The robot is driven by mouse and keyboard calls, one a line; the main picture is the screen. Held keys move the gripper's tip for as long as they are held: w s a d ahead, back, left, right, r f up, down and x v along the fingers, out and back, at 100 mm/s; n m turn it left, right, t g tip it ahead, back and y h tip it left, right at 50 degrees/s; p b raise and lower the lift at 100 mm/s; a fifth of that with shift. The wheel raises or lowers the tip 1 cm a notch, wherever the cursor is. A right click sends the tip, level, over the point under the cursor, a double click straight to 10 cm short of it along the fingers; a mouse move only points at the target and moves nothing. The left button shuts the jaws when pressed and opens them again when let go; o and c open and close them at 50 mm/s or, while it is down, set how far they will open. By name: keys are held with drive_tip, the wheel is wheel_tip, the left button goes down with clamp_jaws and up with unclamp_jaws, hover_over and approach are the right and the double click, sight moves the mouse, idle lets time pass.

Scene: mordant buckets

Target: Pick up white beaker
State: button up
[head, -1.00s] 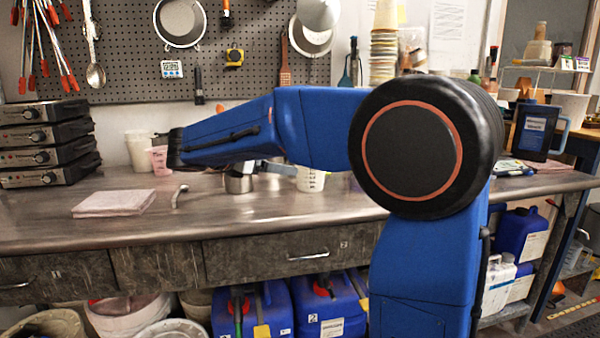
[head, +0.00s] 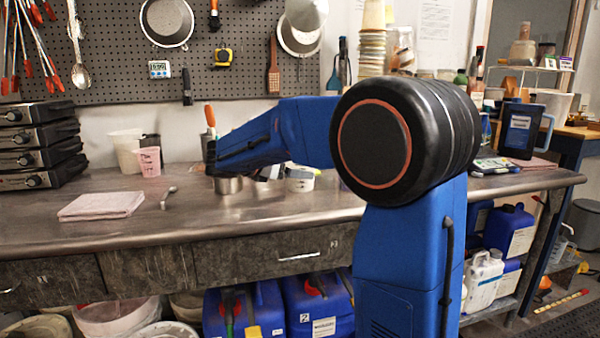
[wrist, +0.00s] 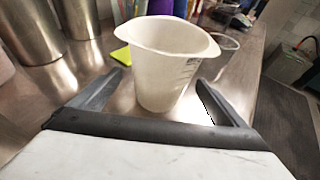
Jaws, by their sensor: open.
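The white beaker (wrist: 165,62) has a spout-shaped rim and dark graduation marks. In the wrist view it stands upright on the steel bench (wrist: 85,75). My gripper (wrist: 161,79) is open, with one finger at each side of the beaker's near part; I see no clear contact. In the head view a white beaker (head: 300,182) shows beside my arm's end, partly hidden by my arm. The fingers are mostly hidden there.
Steel containers (wrist: 22,30) stand to the left in the wrist view, with a yellow-green item (wrist: 122,56) behind the left finger. A clear vessel (wrist: 222,48) is close behind the beaker.

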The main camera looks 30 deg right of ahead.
drive_tip(key=x, duration=0.5)
drive_tip(key=shift+s+f, duration=0.15)
drive_tip(key=shift+s, duration=0.05)
drive_tip(key=c, duration=1.6)
